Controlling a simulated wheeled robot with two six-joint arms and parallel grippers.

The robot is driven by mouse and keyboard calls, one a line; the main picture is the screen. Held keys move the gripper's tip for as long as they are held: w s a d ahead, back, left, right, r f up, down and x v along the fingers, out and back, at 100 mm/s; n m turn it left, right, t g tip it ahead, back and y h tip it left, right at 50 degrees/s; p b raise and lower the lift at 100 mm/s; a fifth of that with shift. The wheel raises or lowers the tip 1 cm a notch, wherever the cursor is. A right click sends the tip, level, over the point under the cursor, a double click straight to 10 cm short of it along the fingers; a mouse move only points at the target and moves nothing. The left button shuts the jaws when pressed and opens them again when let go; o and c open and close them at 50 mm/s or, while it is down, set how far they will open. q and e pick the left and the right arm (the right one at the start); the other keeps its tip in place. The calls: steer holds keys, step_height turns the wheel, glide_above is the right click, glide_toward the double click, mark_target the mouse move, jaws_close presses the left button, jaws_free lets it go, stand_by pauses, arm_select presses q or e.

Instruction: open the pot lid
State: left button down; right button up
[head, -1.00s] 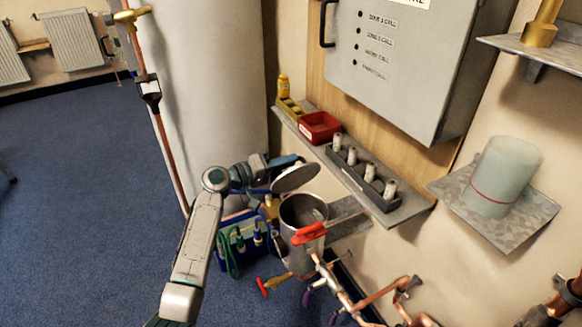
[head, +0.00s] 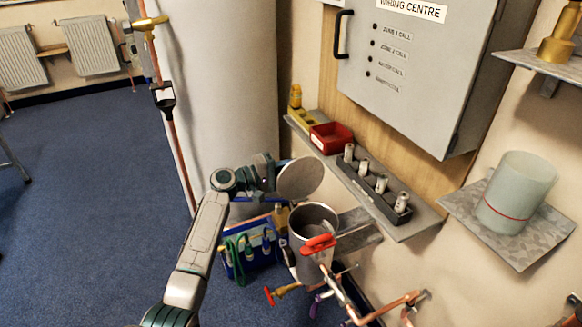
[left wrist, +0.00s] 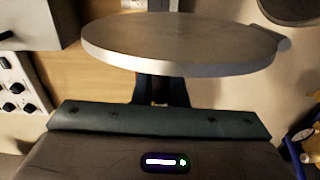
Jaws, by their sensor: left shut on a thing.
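The pot (head: 303,248) is a grey metal cylinder standing on a bracket at the wall, with its mouth uncovered. The round grey lid (head: 300,179) is above and behind the pot's rim, tilted steeply and apart from the mouth. My left gripper (head: 277,181) is shut at the lid's left side and holds it; the exact grip is hard to see. In the left wrist view the lid (left wrist: 185,42) spans the top, just beyond my dark gripper (left wrist: 160,90). My right gripper is not in view.
A red-handled valve (head: 318,243) and copper pipes (head: 385,307) are in front of the pot. A shelf (head: 408,233) with a socket rack (head: 372,190) and red bin (head: 330,137) runs behind. A blue tool bag (head: 250,258) stands at left.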

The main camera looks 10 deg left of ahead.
arm_select(q)
steer(key=shift+f, duration=0.1)
steer(key=c, duration=1.5)
jaws_free()
steer(key=shift+s+a, duration=0.1)
steer(key=v, duration=1)
steer(key=shift+s+a+b, duration=0.15)
steer(key=shift+a+b, duration=0.1)
steer(key=shift+b, duration=0.05)
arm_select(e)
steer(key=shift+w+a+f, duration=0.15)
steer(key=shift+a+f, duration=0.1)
